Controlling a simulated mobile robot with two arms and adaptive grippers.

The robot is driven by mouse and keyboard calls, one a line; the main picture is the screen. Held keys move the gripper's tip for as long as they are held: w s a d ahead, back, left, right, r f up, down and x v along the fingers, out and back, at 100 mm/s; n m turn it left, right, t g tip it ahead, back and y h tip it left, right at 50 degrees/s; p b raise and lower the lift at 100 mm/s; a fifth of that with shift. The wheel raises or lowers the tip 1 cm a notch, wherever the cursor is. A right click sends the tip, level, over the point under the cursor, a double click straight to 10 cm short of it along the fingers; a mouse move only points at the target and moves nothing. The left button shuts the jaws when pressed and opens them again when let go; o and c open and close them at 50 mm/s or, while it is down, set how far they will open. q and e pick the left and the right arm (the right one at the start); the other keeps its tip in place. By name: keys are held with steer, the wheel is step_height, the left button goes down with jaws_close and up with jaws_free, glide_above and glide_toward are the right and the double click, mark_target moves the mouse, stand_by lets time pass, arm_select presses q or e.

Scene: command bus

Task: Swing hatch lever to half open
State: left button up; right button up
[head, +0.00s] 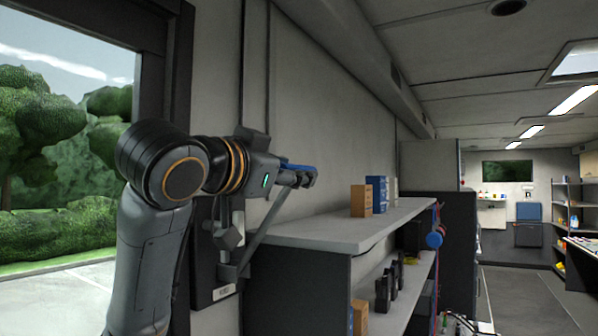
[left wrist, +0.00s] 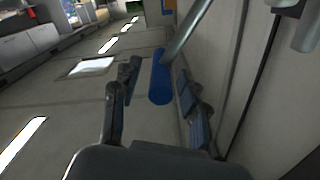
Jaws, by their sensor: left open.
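The hatch lever is a grey bar (head: 262,229) rising to the right from a wall-mounted mechanism (head: 228,268). Its blue grip (left wrist: 160,78) shows clearly in the left wrist view, between the two fingers of my left gripper (left wrist: 157,84). The fingers are open, with a visible gap on each side of the grip; I cannot tell whether either touches it. In the head view my left gripper (head: 300,177) is at the lever's upper end, and the grip is mostly hidden by the fingers. My right gripper is not in view.
A grey counter (head: 335,232) with shelves runs along the wall just right of the lever. An orange-brown box (head: 361,200) and a blue box (head: 377,194) stand on it. A large window (head: 65,130) is at left. The aisle floor (head: 515,300) is clear at right.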

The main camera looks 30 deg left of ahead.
arm_select(q)
steer(key=s, duration=0.8)
steer(key=shift+s+a, duration=0.4)
